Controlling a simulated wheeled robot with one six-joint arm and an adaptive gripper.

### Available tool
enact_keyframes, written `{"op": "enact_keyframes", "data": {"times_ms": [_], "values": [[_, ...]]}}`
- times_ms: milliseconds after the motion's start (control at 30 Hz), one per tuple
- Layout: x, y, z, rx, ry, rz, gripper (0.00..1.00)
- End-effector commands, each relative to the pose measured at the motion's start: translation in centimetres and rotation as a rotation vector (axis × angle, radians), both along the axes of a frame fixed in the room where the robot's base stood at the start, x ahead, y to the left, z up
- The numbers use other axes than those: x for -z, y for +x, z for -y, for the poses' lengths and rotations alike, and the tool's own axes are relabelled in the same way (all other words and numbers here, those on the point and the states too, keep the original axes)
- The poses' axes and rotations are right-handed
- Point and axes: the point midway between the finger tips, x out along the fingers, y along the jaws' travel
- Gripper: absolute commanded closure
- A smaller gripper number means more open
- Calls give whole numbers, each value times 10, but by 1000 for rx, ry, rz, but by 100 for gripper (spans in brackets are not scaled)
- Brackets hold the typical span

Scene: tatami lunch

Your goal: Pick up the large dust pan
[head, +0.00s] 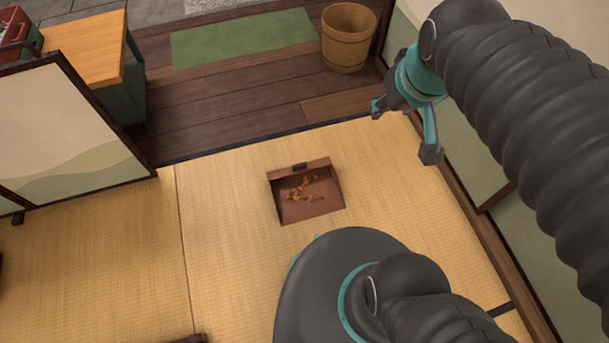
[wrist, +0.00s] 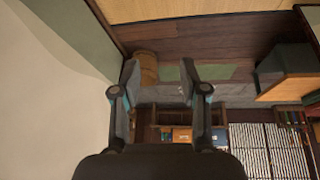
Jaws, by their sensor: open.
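The large dust pan (head: 306,192) is a brown, square, shallow pan lying on the tatami in the middle of the head view. Several orange-brown bits lie in it, and a dark handle piece shows at its far edge. My gripper (head: 405,133) is open and empty, raised at the upper right of the head view, to the right of the pan and apart from it. In the wrist view my gripper (wrist: 164,75) shows its two fingers spread with nothing between them. The dust pan does not show in the wrist view.
A wooden bucket (head: 348,38) stands on the dark plank floor by the right wall, near a green mat (head: 243,38). A painted screen (head: 68,140) and a wooden-topped cabinet (head: 85,50) stand at the left. The tatami (head: 225,230) around the pan is clear.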

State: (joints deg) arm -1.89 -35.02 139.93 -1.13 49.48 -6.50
Motion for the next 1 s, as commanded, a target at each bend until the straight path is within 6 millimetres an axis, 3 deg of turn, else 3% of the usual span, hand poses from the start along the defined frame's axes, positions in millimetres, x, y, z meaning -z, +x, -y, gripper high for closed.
{"op": "enact_keyframes", "data": {"times_ms": [267,567,767,1000], "values": [[42,77,-18,-287,-135,-101,56],[113,152,-54,-625,-263,-193,56],[178,192,-82,-859,-335,-253,56],[272,226,-119,-1148,-408,-320,56]]}}
